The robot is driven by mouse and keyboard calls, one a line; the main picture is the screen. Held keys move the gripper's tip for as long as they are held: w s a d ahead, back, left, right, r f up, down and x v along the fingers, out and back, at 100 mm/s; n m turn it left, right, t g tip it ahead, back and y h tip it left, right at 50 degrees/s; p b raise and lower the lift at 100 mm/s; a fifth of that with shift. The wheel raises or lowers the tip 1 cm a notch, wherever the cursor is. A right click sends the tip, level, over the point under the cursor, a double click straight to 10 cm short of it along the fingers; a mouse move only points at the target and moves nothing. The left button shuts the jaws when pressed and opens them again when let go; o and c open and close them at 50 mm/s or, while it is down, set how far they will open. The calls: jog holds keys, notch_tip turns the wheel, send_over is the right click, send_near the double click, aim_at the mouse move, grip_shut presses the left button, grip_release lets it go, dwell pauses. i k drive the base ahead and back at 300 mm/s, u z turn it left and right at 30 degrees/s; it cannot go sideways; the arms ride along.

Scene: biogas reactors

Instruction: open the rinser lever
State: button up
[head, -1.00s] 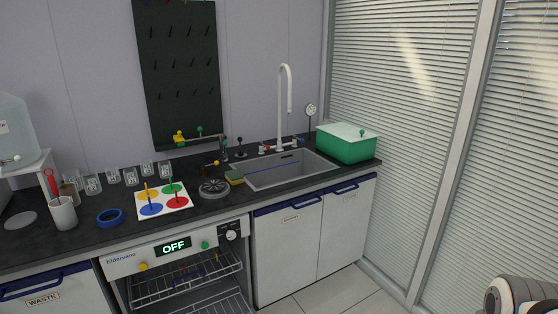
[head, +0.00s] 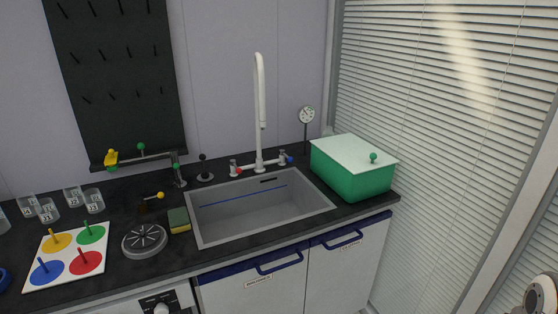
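A round grey rinser (head: 145,241) with a slotted top sits on the dark counter left of the sink. Behind it is a small lever with a yellow ball (head: 160,195), lying nearly level on a dark base; it looks like the rinser lever, though I cannot be sure. My gripper is not in view. Only a rounded white and grey part of my arm shows at the lower right edge, far from the rinser.
The sink (head: 262,205) has a tall white faucet (head: 260,115). A green-and-yellow sponge (head: 179,220) lies between rinser and sink. A green lidded box (head: 350,175) stands right. A board with coloured discs (head: 68,254) and several glass beakers (head: 94,201) are left.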

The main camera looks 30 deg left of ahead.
aim_at(141, 201)
jog(key=i, duration=1.3)
jog(key=u, duration=2.9)
jog(key=i, duration=0.5)
jog(key=z, duration=0.15)
